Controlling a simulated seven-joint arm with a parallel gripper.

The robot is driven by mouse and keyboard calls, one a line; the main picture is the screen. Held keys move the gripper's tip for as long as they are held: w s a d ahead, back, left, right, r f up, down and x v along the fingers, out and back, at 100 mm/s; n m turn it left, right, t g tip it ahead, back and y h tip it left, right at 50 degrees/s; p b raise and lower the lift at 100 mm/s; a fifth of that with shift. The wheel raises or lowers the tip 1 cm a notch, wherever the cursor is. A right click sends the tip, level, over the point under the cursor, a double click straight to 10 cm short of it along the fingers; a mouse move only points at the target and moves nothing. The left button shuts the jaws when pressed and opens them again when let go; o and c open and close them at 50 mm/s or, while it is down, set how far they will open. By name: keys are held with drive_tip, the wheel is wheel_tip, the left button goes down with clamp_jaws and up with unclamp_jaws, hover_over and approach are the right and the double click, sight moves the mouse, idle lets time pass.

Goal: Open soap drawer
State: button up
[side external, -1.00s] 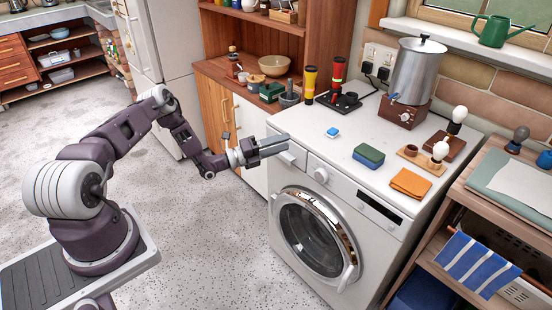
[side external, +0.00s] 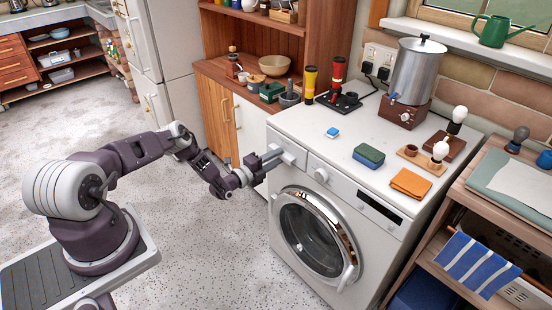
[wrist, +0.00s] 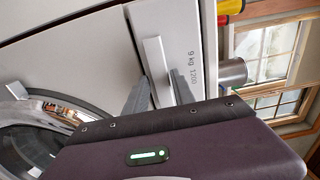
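The soap drawer (side external: 291,150) is the pale front panel at the upper left of the white washing machine (side external: 330,170). It sits flush, so it looks closed. In the wrist view the drawer front (wrist: 178,40) carries a raised white bar handle (wrist: 157,70) and the print "9 kg 1200". My gripper (side external: 276,158) is at the drawer front in the side view. In the wrist view my gripper (wrist: 160,78) is open, with one grey finger on each side of the handle's near end. I cannot tell whether the fingers touch the handle or the panel.
The round door (side external: 313,236) is below and right of the drawer. A blue-white soap tablet (side external: 332,132), a green-blue sponge (side external: 369,155) and an orange cloth (side external: 411,184) lie on the machine's top. A wooden cabinet (side external: 217,112) stands to the left. The floor in front is clear.

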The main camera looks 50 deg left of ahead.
clamp_jaws()
drive_tip(key=shift+s+f, duration=0.15)
drive_tip(key=shift+f, duration=0.1)
idle(0.9)
